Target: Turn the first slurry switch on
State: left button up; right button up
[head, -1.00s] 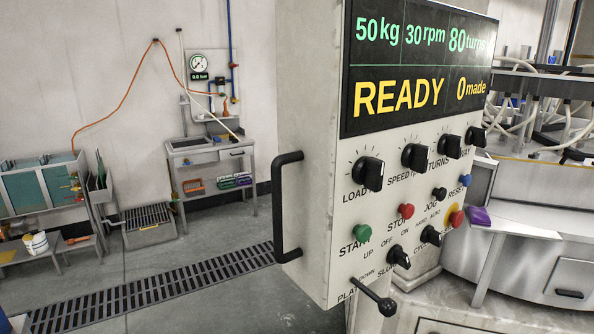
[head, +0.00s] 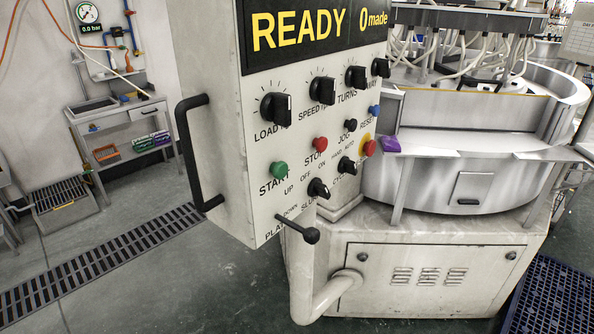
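The slurry switch (head: 318,188) is a black rotary knob low on the pale control panel (head: 262,160). OFF and ON are printed above it, and its label below is partly hidden. Its pointer looks tilted to the upper left, toward OFF, but it is small. A similar black knob (head: 346,166) sits to its right. The display (head: 300,25) reads READY and 0 made. Neither of my grippers is in view.
A black lever (head: 305,233) sticks out below the switch. A black handle (head: 190,150) stands out from the panel's left side. A purple object (head: 390,145) lies on a ledge at right. A floor grating (head: 110,262) runs at left, with open floor around it.

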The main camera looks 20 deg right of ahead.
aim_at(320, 190)
jog(key=l+u, duration=0.2)
jog(key=l, duration=0.55)
jog(key=k+l+u, duration=0.2)
jog(key=l, duration=0.5)
jog(key=l+u, duration=0.15)
jog(key=l, duration=0.6)
